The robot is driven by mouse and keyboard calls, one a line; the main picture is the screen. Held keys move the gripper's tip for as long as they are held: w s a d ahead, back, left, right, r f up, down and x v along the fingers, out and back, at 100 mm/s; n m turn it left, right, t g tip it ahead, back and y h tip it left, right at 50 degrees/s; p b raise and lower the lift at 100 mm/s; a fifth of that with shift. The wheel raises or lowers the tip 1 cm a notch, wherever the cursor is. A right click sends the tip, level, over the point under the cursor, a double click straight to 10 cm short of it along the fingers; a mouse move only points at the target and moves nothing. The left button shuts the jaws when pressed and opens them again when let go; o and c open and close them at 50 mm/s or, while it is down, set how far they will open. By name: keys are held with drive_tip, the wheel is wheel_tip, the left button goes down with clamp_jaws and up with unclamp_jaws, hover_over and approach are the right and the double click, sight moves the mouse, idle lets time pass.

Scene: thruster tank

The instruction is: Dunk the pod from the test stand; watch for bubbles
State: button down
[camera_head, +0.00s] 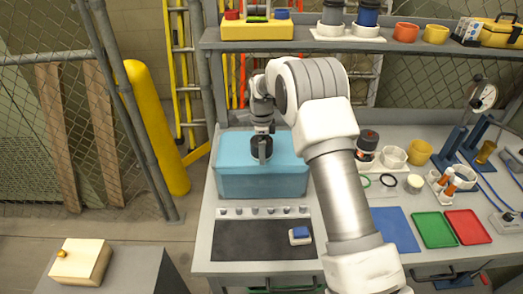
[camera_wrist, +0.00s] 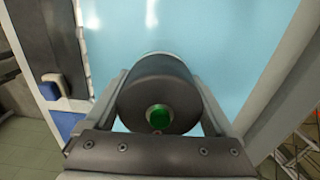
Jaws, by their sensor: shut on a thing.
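My gripper (camera_wrist: 160,105) is shut on the pod (camera_wrist: 155,85), a dark cylinder with a green button-like centre on its near end. In the head view my gripper (camera_head: 264,156) points down over the middle of the blue water tank (camera_head: 262,184) on the bench. The pod is hard to make out there behind my gripper. In the wrist view pale blue water fills the space beyond the pod. I cannot tell how far the pod's far end is in the water. I make out no clear bubbles.
A dark mat (camera_head: 262,240) with a small blue-topped block (camera_head: 300,235) lies in front of the tank. A shelf (camera_head: 300,40) spans above the bench behind the tank.

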drive_tip(key=shift+f, duration=0.2)
drive_tip(key=shift+f+b, duration=0.55)
drive_tip(key=shift+f, duration=0.3)
drive_tip(key=shift+f+b, duration=0.6)
drive_tip(key=shift+f, duration=0.35)
drive_tip(key=shift+r, duration=0.1)
idle(5.6)
